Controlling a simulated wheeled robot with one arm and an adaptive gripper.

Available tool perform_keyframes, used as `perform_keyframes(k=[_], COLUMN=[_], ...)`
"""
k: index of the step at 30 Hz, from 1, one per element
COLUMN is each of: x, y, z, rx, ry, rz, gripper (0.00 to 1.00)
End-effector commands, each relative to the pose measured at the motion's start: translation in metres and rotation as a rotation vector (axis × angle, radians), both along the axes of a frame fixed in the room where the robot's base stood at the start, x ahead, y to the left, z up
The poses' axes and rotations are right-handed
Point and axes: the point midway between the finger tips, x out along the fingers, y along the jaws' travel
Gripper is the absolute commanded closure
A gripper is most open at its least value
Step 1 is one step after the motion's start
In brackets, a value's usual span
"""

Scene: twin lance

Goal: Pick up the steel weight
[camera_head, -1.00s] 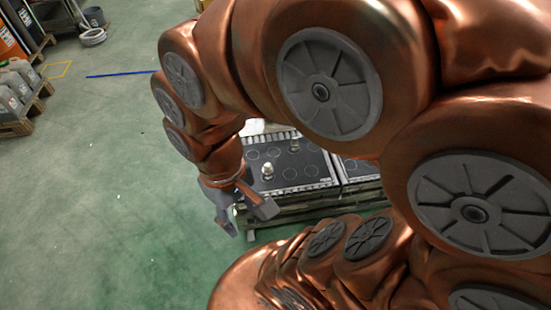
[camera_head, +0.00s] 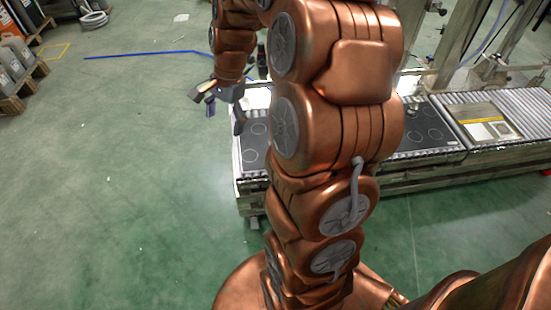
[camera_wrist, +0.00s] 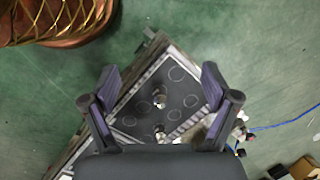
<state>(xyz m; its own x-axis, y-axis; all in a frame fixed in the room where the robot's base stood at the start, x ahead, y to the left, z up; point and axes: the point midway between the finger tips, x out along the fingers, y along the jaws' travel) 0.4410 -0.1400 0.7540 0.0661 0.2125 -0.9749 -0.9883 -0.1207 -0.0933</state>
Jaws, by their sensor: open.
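In the wrist view, two small shiny metal pieces stand on a dark panel with circle marks (camera_wrist: 135,112). One metal piece (camera_wrist: 160,98) is near the panel's middle, between the fingers in the picture. The other metal piece (camera_wrist: 160,133) is closer to my gripper's palm. I cannot tell which is the steel weight. My gripper (camera_wrist: 160,82) is open and empty, with its fingers spread to both sides above the panel. In the head view my gripper (camera_head: 217,108) hangs by the left end of the conveyor.
The roller conveyor (camera_head: 480,153) runs to the right, with a flat framed sheet (camera_head: 486,122) on it. Several small items (camera_wrist: 240,132) lie at the right in the wrist view. Green floor (camera_head: 120,200) is clear at the left. Jugs on a pallet (camera_head: 12,104) stand far left.

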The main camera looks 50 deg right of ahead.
Motion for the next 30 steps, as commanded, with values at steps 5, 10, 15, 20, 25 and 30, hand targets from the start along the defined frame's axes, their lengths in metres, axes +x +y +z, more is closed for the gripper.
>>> perform_keyframes(k=[5,10,15,20,25,30], x=[0.031,0.045,0.045,0.04,0.039,0.043], y=[-0.068,-0.138,-0.2,-0.237,-0.25,-0.248], z=[-0.082,-0.151,-0.209,-0.241,-0.254,-0.269], rx=[0.04,0.079,0.11,0.128,0.135,0.134], ry=[0.008,0.022,0.037,0.044,0.046,0.044], rz=[-0.331,-0.648,-0.92,-1.081,-1.143,-1.145], gripper=[0.14,0.14,0.14,0.14,0.14,0.14])
